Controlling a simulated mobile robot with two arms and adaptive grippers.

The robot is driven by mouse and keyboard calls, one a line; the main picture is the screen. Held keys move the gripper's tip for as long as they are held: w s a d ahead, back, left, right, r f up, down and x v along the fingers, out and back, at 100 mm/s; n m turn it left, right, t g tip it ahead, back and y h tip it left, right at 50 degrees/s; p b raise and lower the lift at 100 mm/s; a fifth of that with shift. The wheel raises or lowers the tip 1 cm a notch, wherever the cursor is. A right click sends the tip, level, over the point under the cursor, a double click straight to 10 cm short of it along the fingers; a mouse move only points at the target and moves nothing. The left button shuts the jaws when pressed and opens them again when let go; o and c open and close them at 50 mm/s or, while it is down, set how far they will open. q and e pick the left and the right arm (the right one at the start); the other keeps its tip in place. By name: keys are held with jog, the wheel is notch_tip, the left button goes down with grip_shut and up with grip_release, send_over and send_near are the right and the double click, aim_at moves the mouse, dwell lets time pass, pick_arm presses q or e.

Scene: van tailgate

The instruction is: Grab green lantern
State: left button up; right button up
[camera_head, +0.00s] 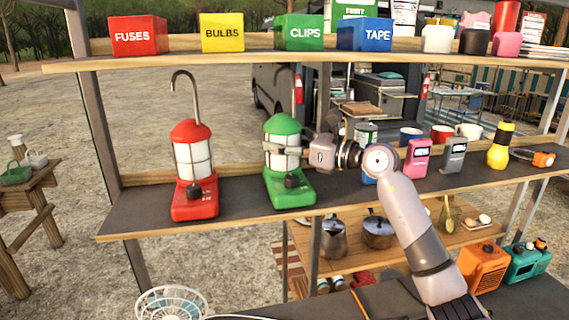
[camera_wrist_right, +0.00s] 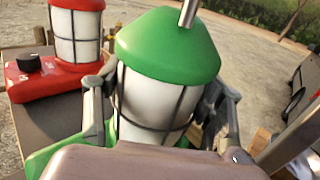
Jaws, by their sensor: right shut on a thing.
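The green lantern (camera_head: 290,190) stands upright on the middle shelf, with a green cap, a white caged globe and a green base with a black knob. It fills the middle of the right wrist view (camera_wrist_right: 168,45). My right gripper (camera_head: 283,150) reaches it from the right and is shut on its globe, one finger on each side, below the cap. In the right wrist view the fingers (camera_wrist_right: 155,108) flank the globe, and the base is mostly hidden by the gripper body. My left gripper is in neither view.
A red lantern (camera_head: 194,170) stands left of the green one on the same shelf (camera_head: 140,215). Right of my wrist are a pink device (camera_head: 417,158), a grey device (camera_head: 453,155) and a yellow flashlight (camera_head: 499,147). Labelled boxes, such as the green CLIPS box (camera_head: 299,32), line the shelf above.

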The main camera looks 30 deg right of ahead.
jog(key=shift+d+r, duration=0.15)
jog(key=shift+r, duration=0.1)
dwell(0.3)
